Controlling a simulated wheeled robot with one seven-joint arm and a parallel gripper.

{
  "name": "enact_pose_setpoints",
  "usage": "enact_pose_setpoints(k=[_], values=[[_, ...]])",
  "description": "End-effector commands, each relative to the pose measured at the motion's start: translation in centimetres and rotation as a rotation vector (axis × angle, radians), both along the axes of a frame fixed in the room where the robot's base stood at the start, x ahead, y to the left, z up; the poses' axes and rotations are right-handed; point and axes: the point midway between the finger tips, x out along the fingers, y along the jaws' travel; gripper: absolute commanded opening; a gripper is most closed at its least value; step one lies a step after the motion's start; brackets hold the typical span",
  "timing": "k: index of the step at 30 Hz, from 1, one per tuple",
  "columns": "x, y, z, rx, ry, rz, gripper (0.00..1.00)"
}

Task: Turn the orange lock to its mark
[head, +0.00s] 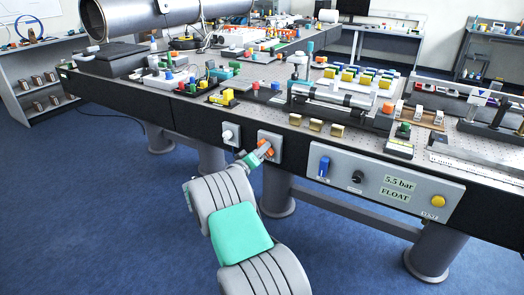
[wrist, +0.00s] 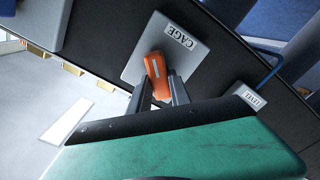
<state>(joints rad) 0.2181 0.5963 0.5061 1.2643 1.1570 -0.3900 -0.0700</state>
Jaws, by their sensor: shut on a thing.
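The orange lock (wrist: 157,76) is a knob with a raised grip on a grey plate labelled CAGE (wrist: 133,67) on the table's dark front face. In the head view the orange lock (head: 266,148) shows at the tip of my arm, partly covered. My gripper (wrist: 162,85) is shut on the lock, with one dark finger on each side of it. In the head view my gripper (head: 259,154) reaches up to the plate from below. I cannot make out the mark in either view.
A grey plate with a white knob (head: 228,134) is just left of the lock. A panel (head: 335,190) with a blue switch, black knob, 5.5 bar FLOAT display and yellow button is at the right. The tabletop above is crowded with fittings. Floor in front is clear.

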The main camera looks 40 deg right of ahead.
Motion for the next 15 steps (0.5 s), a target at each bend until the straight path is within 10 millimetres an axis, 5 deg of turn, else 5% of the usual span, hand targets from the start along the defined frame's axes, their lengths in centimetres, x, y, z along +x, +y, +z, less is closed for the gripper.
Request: enact_pose_setpoints(k=[15], values=[[0.13,0.09,-0.29,-0.160,0.456,0.000,0.00]])
